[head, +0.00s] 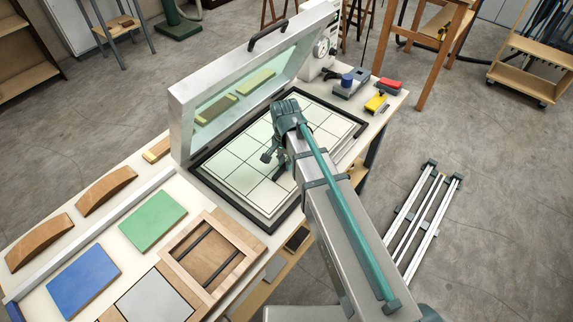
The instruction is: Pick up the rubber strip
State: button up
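Two thin dark strips, which look like rubber strips, lie side by side in a wooden tray (240,242) at the lower middle of the head view. One is the left strip (192,243) and the other is the right strip (222,271). My gripper (273,165) is over the gridded bed of the press, up and right of the tray and well apart from the strips. Its fingers look spread, with nothing seen between them. My arm hides part of the bed.
The press frame's lid (180,125) stands raised behind the gridded bed (243,180). A green panel (153,220), a blue panel (83,281) and a grey panel (155,298) lie left of the tray. Curved wood pieces (40,242) lie far left. Small tools (376,102) sit at the back right.

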grip_shut()
jog(key=shift+r, duration=0.2)
jog(key=shift+r+b, duration=0.7)
jog(key=shift+r, duration=0.1)
jog(key=s+d+r+b, duration=0.4)
jog(key=s+d+r, duration=0.1)
jog(key=s+r, duration=0.6)
jog(key=shift+s, duration=1.05)
jog(key=shift+r+p, duration=0.25)
jog(key=shift+p, duration=0.15)
